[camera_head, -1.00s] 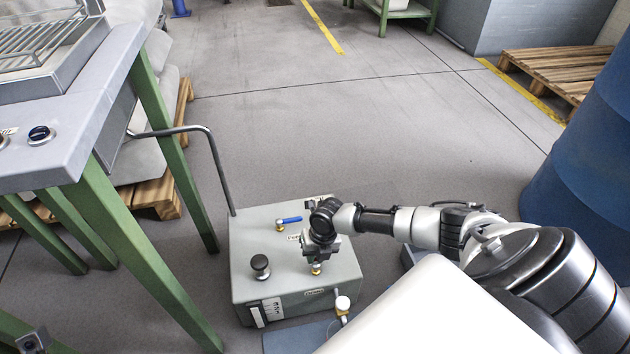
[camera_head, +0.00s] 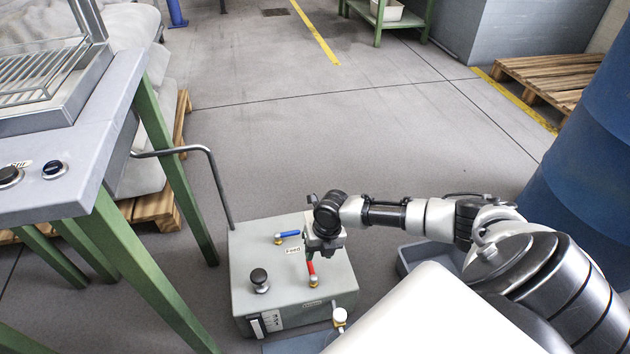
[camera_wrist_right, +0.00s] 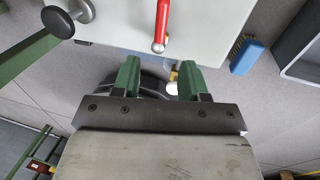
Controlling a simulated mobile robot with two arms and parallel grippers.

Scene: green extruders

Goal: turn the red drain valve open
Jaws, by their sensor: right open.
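The red valve handle (camera_head: 311,270) sits on top of a grey box unit (camera_head: 245,298), on a brass fitting at its near end. Its far end runs up beneath my right gripper (camera_head: 325,250). In the right wrist view the red handle (camera_wrist_right: 161,25) lies upright in the picture, beyond the green fingers and roughly centred between them. My right gripper (camera_wrist_right: 160,78) is open, with nothing between its fingers, and appears apart from the handle. My left gripper is not in view.
On the same box stand a blue-handled valve (camera_head: 288,235) and a black knob (camera_head: 259,280). A white round knob (camera_head: 340,316) is at its front. A green-legged table (camera_head: 165,285) is at left, a blue barrel (camera_head: 585,150) at right.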

